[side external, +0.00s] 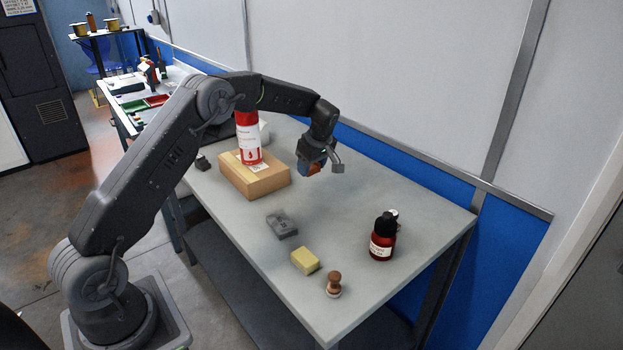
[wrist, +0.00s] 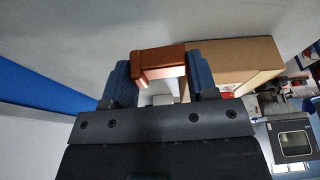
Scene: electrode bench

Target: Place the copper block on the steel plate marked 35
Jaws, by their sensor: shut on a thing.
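My gripper (side external: 313,162) is above the table, to the right of the cardboard box. In the wrist view my gripper (wrist: 160,72) has its two blue fingers shut on the copper block (wrist: 158,63), which spans the space between them. In the side view a small orange part of the copper block (side external: 314,168) shows at the fingers. A dark grey block-like piece (side external: 282,224) lies on the table below and left of my gripper. I cannot read a 35 anywhere, so I cannot tell whether this piece is the steel plate.
A cardboard box (side external: 262,186) carries a red and white container (side external: 248,142). A yellow block (side external: 305,261), a wooden stamp (side external: 334,284) and a dark red bottle (side external: 382,242) stand toward the near end of the table (side external: 345,215). The middle right of the tabletop is clear.

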